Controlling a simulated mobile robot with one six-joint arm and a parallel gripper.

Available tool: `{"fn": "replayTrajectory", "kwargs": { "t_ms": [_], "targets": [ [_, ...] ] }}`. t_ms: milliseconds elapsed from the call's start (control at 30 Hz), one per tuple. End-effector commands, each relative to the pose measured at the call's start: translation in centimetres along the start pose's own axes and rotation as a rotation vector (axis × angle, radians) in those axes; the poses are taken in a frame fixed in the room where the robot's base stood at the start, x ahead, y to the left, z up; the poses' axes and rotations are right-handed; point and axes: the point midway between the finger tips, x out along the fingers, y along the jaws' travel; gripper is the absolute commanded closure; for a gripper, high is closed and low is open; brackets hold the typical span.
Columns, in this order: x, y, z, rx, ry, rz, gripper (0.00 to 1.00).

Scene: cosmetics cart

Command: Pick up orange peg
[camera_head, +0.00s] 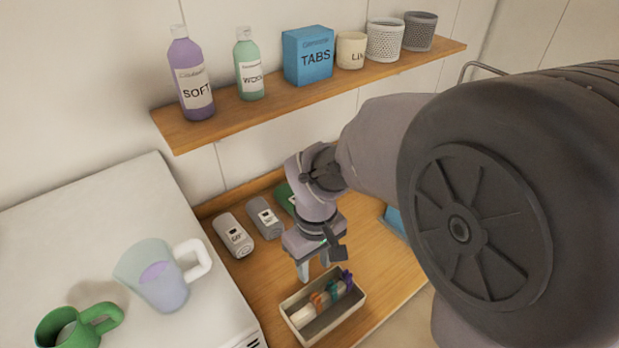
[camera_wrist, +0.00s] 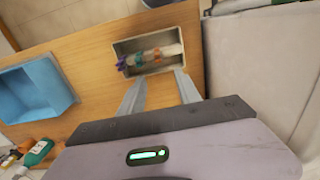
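The orange peg (camera_head: 317,300) lies in a row of small coloured pegs in a cream box (camera_head: 352,308) on the wooden counter. In the wrist view an orange peg (camera_wrist: 157,53) shows beside the white one, in the same box (camera_wrist: 117,46). Another orange-brown patch shows nearer the purple end; I cannot tell whether it is a separate peg. My gripper (camera_head: 314,270) is above the back edge of the box, pointing down. In the wrist view my gripper (camera_wrist: 161,78) is open, with nothing between its fingers, apart from the pegs.
A white appliance (camera_head: 100,225) with a clear jug (camera_head: 160,275) and green mug (camera_head: 75,328) is at left. A wooden shelf (camera_head: 225,118) with containers hangs above.

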Motion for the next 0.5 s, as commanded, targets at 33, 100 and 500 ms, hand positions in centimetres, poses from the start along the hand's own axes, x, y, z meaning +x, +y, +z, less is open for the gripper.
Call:
{"fn": "replayTrajectory", "kwargs": {
  "t_ms": [33, 100, 500],
  "targets": [
    [2.0, 0.0, 0.2, 0.001, -0.005, -0.001, 0.6],
    [4.3, 0.0, 0.2, 0.002, -0.005, -0.002, 0.6],
    [12.1, 0.2, 0.2, 0.006, -0.002, -0.001, 0.6]
  ]
}}
